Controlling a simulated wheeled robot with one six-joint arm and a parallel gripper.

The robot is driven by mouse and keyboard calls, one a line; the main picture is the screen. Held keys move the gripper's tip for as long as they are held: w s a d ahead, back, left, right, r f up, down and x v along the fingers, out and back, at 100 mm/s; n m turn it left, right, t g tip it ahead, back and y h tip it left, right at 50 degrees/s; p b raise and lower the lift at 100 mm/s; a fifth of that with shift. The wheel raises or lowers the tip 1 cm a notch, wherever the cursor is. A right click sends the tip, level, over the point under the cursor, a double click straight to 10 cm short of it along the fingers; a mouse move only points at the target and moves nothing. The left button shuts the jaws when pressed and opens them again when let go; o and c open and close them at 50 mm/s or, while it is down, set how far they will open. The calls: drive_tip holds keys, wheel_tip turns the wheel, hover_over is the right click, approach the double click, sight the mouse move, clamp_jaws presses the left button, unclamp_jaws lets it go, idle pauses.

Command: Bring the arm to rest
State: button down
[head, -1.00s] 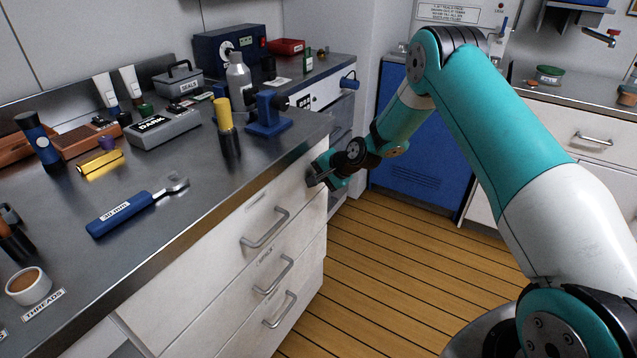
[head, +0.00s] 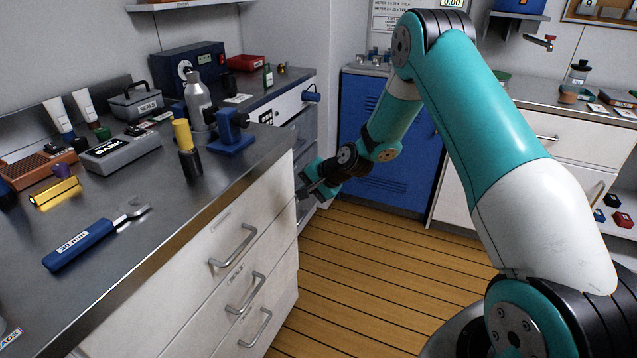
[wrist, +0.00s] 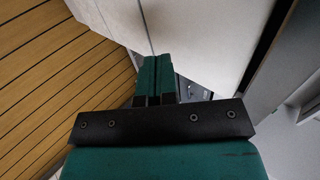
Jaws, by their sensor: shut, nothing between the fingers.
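My arm reaches from the lower right of the head view up over its elbow and down toward the bench corner. My gripper (head: 306,188) hangs in front of the floor, by the right end of the white drawer unit (head: 225,270). In the wrist view the two green fingers of my gripper (wrist: 155,75) lie together with nothing between them. They point toward the white cabinet face, and I cannot tell whether they touch it.
A blue cabinet (head: 375,160) stands behind my arm. The plank floor (head: 350,270) is clear.

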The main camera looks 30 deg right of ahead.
drive_tip(key=d+v, duration=0.1)
drive_tip(key=v, duration=0.5)
drive_tip(key=s+a+r+n+g+p, duration=0.45)
drive_tip(key=s+a+r+n, duration=0.55)
drive_tip(key=s+a+r, duration=0.75)
drive_tip(key=s+r+n+g+p, duration=0.1)
drive_tip(key=s+r+n, duration=0.2)
drive_tip(key=s, duration=0.5)
drive_tip(key=s+a+r+n+g+h+p, duration=0.1)
drive_tip(key=s+r+n, duration=0.3)
drive_tip(key=s, duration=0.5)
drive_tip(key=shift+r+n+g+p, duration=0.3)
drive_tip(key=shift+r+g, duration=0.25)
drive_tip(key=shift+r, duration=0.05)
